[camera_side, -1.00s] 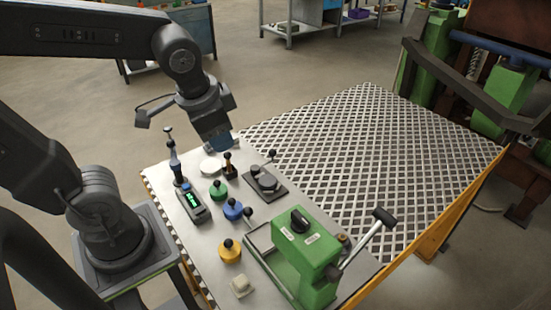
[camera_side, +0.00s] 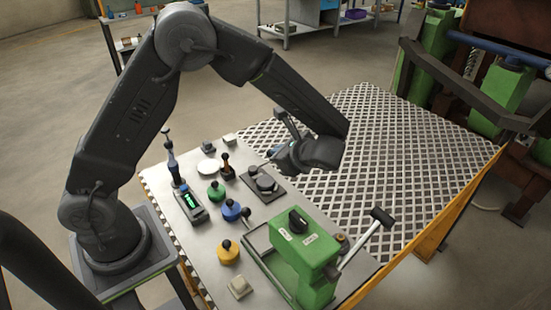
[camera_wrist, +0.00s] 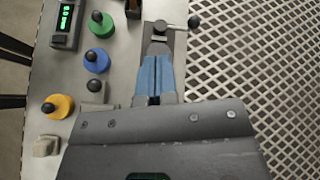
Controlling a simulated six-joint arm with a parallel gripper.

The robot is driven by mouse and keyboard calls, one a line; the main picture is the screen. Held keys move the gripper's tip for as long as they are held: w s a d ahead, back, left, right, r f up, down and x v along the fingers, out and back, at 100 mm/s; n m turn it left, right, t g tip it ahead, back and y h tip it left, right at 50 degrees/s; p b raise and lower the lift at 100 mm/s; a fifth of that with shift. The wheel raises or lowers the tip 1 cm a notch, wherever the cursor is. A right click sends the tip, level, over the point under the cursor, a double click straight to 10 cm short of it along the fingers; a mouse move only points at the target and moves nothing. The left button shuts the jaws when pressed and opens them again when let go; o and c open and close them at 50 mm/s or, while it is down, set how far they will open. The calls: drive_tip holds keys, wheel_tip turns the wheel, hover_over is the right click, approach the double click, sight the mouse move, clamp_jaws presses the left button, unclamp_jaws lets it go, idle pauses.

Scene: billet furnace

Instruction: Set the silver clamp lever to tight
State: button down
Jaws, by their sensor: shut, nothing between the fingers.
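The clamp is a dark plate (camera_side: 277,193) with a round grey body (camera_side: 265,183) on the panel. In the wrist view its silver lever (camera_wrist: 176,26) points right and ends in a black ball knob (camera_wrist: 194,22). My gripper (camera_side: 277,157) is over the far right side of the clamp in the side view, and hides part of the lever there. In the wrist view its blue fingers (camera_wrist: 157,58) are together and empty, just below the lever's pivot in the picture. Whether they touch the clamp cannot be told.
A green machine (camera_side: 305,255) with a long T-handle (camera_side: 383,216) is in front. Open grating (camera_side: 410,150) lies to the right.

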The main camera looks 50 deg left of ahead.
drive_tip(key=w+f+m+t+y, duration=0.1)
drive_tip(key=f+m, duration=0.1)
drive_tip(key=f, duration=0.1)
drive_tip(key=w+d+f+m+t+y, duration=0.1)
drive_tip(key=w+f+m, duration=0.1)
drive_tip(key=f, duration=0.1)
drive_tip(key=w+d+f+m+t+y, duration=0.1)
drive_tip(key=f+m+y, duration=0.1)
drive_tip(key=f, duration=0.2)
drive_tip(key=shift+w+f, duration=0.1)
drive_tip(key=shift+w, duration=0.2)
drive_tip(key=shift+a, duration=0.1)
drive_tip(key=x, duration=1.3)
drive_tip(key=shift+w+a+f, duration=0.1)
drive_tip(key=shift+a+f, duration=0.05)
drive_tip(key=shift+a, duration=0.25)
